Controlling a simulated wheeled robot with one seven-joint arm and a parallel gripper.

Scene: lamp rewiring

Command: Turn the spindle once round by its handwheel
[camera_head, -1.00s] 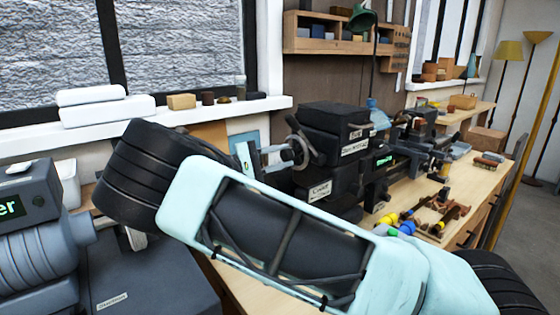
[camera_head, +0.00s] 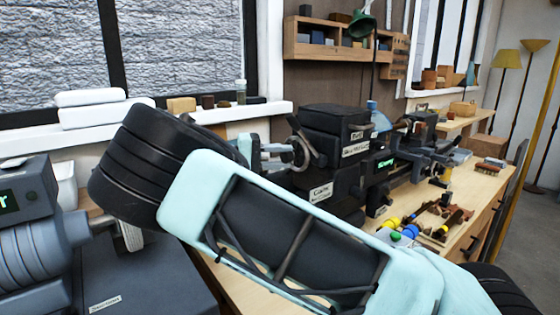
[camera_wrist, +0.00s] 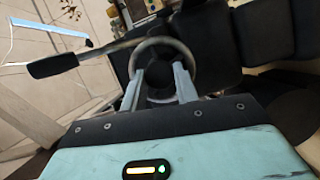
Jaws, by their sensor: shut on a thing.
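The handwheel (camera_head: 299,153) is a grey ring on the left end of the dark lathe headstock (camera_head: 330,122). In the wrist view the handwheel rim (camera_wrist: 164,41) arches beyond my fingertips, around a dark centre. A crank arm with a dark grip (camera_wrist: 53,66) sticks out to the left there. My gripper (camera_wrist: 159,84) has its two grey fingers apart, one on each side of the dark centre, and is shut on the handwheel. In the head view my gripper (camera_head: 277,156) reaches the wheel from the left. My forearm hides part of the bench; the exact finger contact is unclear.
A grey machine (camera_head: 40,235) with a display stands at the lower left. A wooden tray (camera_head: 436,228) with colourful parts lies on the bench (camera_head: 482,190) at right. Dark boxy housings crowd close to the wheel.

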